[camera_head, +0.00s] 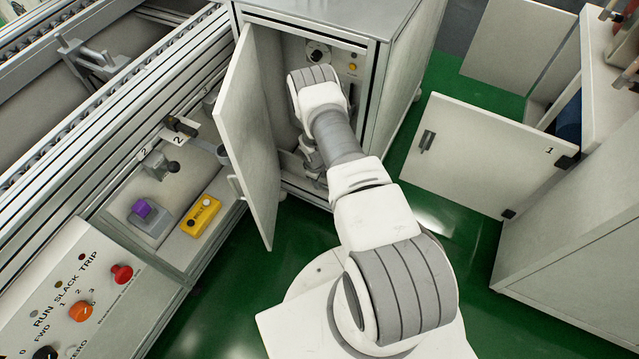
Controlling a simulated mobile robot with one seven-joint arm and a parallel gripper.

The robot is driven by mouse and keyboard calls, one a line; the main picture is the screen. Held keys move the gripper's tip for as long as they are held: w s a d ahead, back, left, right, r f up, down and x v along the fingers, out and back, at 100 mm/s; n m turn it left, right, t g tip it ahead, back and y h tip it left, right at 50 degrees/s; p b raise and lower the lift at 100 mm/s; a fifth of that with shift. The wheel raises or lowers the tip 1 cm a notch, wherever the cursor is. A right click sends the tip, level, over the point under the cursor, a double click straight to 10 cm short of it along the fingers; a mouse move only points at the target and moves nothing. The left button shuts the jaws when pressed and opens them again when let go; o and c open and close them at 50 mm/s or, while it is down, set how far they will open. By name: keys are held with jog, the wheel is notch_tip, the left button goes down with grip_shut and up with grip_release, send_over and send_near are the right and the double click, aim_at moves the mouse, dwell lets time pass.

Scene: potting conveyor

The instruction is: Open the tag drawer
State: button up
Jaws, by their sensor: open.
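The tag drawer cannot be made out for certain. A grey cabinet (410,45) stands at the top middle with its door (248,130) swung open to the left. My arm reaches over into the cabinet's opening and bends down inside it. My gripper (312,164) is only partly visible low in the opening, behind my forearm. It is open, and its fingertips are mostly hidden. Grey parts show beside it in the lower cabinet, but I cannot tell whether one is a drawer front or whether the gripper touches it.
A panel with a dial (318,53) and a yellow button (352,67) is in the upper cabinet. The conveyor (100,110) and a control panel (75,290) lie left. Another cabinet's open door (480,155) stands right. Green floor (440,225) is clear between.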

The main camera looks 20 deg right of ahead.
jog(key=shift+w+d+f, duration=0.1)
jog(key=shift+f, duration=0.6)
grip_shut()
dwell(1.0)
